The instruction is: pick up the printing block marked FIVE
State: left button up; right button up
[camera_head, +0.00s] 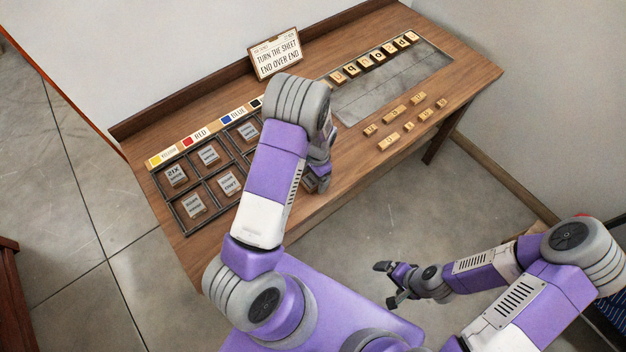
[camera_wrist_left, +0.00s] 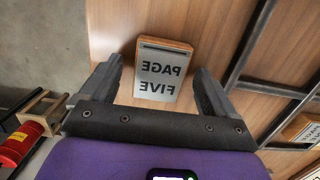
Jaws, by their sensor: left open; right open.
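The printing block marked FIVE (camera_wrist_left: 163,75) lies on bare wooden table in the left wrist view, its grey face showing PAGE FIVE in mirrored letters. My left gripper (camera_head: 318,177) is open and points down at the table's front edge in the head view. In the left wrist view its two fingers stand on either side of the block, with a gap at each side. In the head view my left arm and gripper mostly hide the block. My right gripper (camera_head: 392,284) is open and empty, over the floor in front of the table.
A dark divided frame (camera_head: 192,187) holds several other page blocks at the table's left. A sign (camera_head: 275,54) stands at the back. A grey metal plate (camera_head: 395,88) with a row of letter blocks lies at right, with several small wooden blocks (camera_head: 393,115) before it.

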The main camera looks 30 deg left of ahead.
pick_arm(q)
jog(key=c, duration=1.2)
jog(key=shift+r, duration=0.1)
